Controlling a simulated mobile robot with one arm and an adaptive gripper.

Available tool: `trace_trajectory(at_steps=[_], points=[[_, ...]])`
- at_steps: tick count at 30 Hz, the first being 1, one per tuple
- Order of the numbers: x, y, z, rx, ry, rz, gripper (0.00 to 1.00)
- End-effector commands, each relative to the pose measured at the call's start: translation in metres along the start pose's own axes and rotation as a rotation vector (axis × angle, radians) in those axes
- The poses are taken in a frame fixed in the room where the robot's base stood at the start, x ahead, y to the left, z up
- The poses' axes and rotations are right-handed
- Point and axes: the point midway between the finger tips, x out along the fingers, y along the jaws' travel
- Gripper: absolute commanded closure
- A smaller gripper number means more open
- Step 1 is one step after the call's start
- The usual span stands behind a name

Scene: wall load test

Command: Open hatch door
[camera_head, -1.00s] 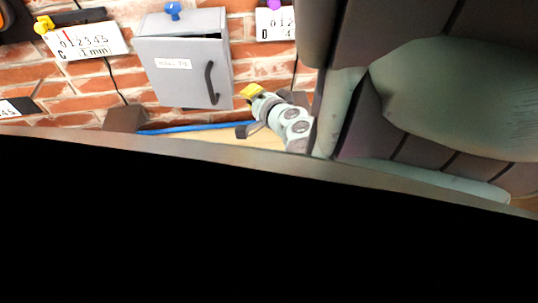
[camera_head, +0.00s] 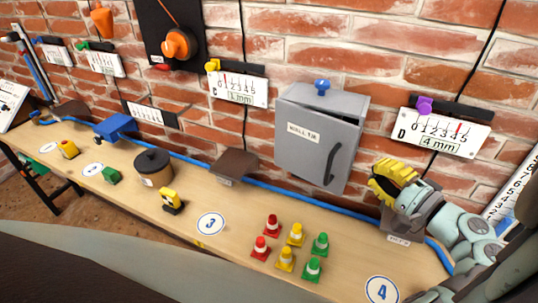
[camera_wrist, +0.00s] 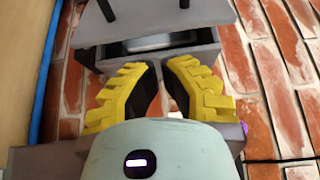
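The hatch is a grey wall cabinet with a labelled front door (camera_head: 305,143) and a dark curved handle (camera_head: 333,163) on the door's right side. My gripper (camera_head: 393,180), with yellow fingertips, is just right of the cabinet, apart from the handle. In the wrist view my gripper (camera_wrist: 160,90) is open, with nothing between its yellow fingers. The door (camera_wrist: 165,20) with two dark handle posts shows at the top there. A dark gap shows between this plate and the cabinet body (camera_wrist: 200,57), so the door looks slightly ajar.
Scale D (camera_head: 438,132) hangs above my gripper and scale C (camera_head: 238,88) left of the cabinet. The wooden bench (camera_head: 345,255) below holds several small coloured cones (camera_head: 285,258), a dark pot (camera_head: 154,168) and a blue vise-like block (camera_head: 116,127). A brown bracket (camera_head: 234,164) sits below the cabinet's left.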

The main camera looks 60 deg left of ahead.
Motion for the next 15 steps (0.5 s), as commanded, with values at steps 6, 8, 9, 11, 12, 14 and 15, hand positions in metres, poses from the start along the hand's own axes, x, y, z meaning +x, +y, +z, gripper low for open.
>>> trace_trajectory(at_steps=[6,8,9,11,12,14,15], points=[[0.040,-0.004,0.003,0.000,-0.011,0.001,1.00],[0.047,-0.003,0.002,0.002,-0.009,0.000,1.00],[0.051,-0.002,0.002,0.003,-0.007,0.000,1.00],[0.056,-0.002,0.002,0.001,-0.006,0.000,1.00],[0.058,-0.002,0.002,0.000,-0.007,0.000,1.00],[0.061,-0.001,0.002,0.000,-0.007,0.001,1.00],[0.062,-0.001,0.002,0.000,-0.006,0.001,1.00]])
